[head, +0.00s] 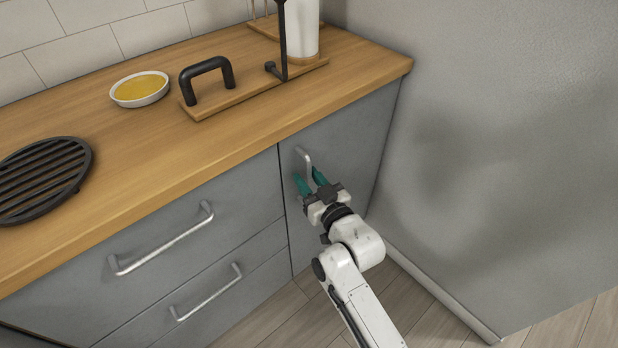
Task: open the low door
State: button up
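The low door (340,133) is a grey cabinet front under the right end of the counter. It looks closed, flush with the neighbouring fronts. Its short metal bar handle (304,157) is near the door's upper left edge. My gripper (306,173) has two teal fingers and reaches up to the handle from below. The fingers are apart, and the handle's lower part shows between or just behind their tips. I cannot tell whether either finger touches it. The handle's lower end is partly hidden by the fingers.
Left of the door are grey drawers with bar handles (162,240). The wooden counter (130,120) above holds a black grate (42,178), a dish of yellow food (140,88) and a board with a black handle (207,70). A grey wall (480,150) stands close on the right.

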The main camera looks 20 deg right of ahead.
jog(key=shift+c, duration=0.4)
grip_shut()
